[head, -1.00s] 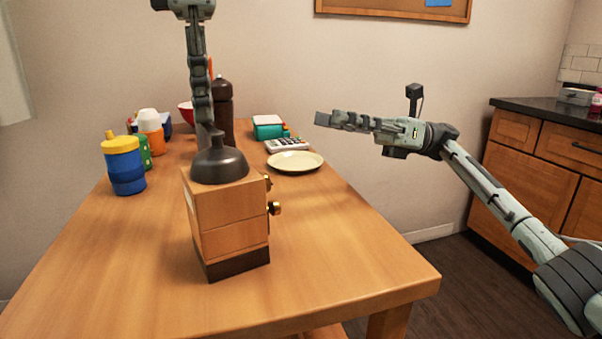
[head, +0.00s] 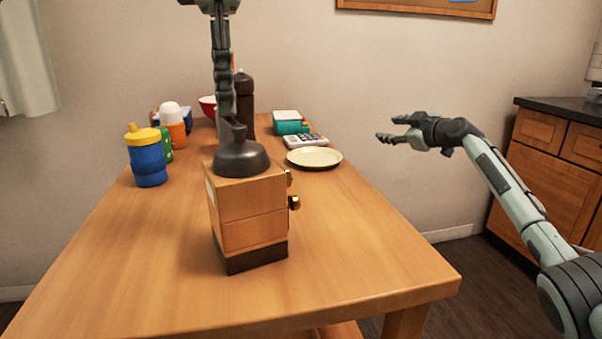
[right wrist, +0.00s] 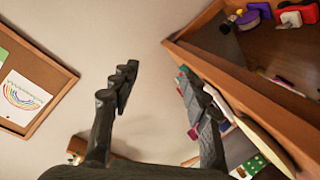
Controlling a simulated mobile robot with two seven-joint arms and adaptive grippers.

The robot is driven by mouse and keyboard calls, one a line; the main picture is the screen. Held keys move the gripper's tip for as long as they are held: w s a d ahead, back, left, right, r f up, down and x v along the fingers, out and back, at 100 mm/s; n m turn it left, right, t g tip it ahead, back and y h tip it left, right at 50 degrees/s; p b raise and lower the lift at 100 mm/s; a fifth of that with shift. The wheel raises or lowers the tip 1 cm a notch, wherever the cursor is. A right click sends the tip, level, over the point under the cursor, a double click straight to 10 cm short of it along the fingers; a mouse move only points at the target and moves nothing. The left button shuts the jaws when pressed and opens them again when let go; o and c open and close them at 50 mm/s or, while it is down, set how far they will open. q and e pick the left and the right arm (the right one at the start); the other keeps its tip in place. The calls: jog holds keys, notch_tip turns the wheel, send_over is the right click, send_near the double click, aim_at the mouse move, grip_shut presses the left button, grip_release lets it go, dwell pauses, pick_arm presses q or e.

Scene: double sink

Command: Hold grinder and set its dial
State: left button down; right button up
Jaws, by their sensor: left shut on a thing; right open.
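The grinder (head: 248,215) is a wooden box with a dark base and a dark domed top (head: 241,158). It stands upright on the table. Two brass knobs stick out of its right side, the lower one larger (head: 294,203); I cannot tell which is the dial. My left gripper (head: 230,122) comes down from above and is shut at the upright piece on the dome; its fingertips partly overlap that piece. My right gripper (head: 385,128) is open and empty, in the air right of the table, well apart from the grinder. Its spread fingers show in the right wrist view (right wrist: 158,88).
A blue cup with a yellow lid (head: 147,156) and other bottles stand at the left. A dark pepper mill (head: 245,105), a cream plate (head: 314,157), a calculator (head: 306,140) and a teal box (head: 291,123) are behind. The table's front right is clear.

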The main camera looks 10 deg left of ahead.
jog(key=s+a+n+g+y, duration=0.1)
jog(key=s+a+g+y, duration=0.1)
jog(key=s+a+g, duration=0.1)
jog(key=s+a+n+g+y, duration=0.1)
jog(key=s+a+g+y, duration=0.2)
jog(key=s, duration=0.5)
jog(key=s+a+f+n+g+y, duration=0.1)
jog(key=s+a+n+g+y, duration=0.1)
jog(key=s+a+g, duration=0.3)
jog(key=shift+s+a+y, duration=0.35)
jog(key=shift+s+y, duration=0.05)
jog(key=s+r+n+g, duration=0.1)
jog(key=s+g, duration=0.1)
jog(key=s, duration=0.1)
jog(key=s+n+g+y, duration=0.1)
jog(key=s+g, duration=0.1)
jog(key=s, duration=0.1)
jog(key=s+r+n+g, duration=0.1)
jog(key=s+g, duration=0.1)
jog(key=s, duration=0.1)
jog(key=shift+s+a+r+n+g, duration=0.1)
jog(key=shift+a+r+n+g, duration=0.1)
jog(key=shift+r+n+g, duration=0.2)
jog(key=s+d+r+n+g, duration=0.2)
jog(key=s+d+n+g, duration=0.15)
jog(key=s+g, duration=0.3)
jog(key=f+x, duration=0.1)
jog(key=x, duration=1.2)
jog(key=shift+n+t+h, duration=0.35)
jog(key=shift+h, duration=0.05)
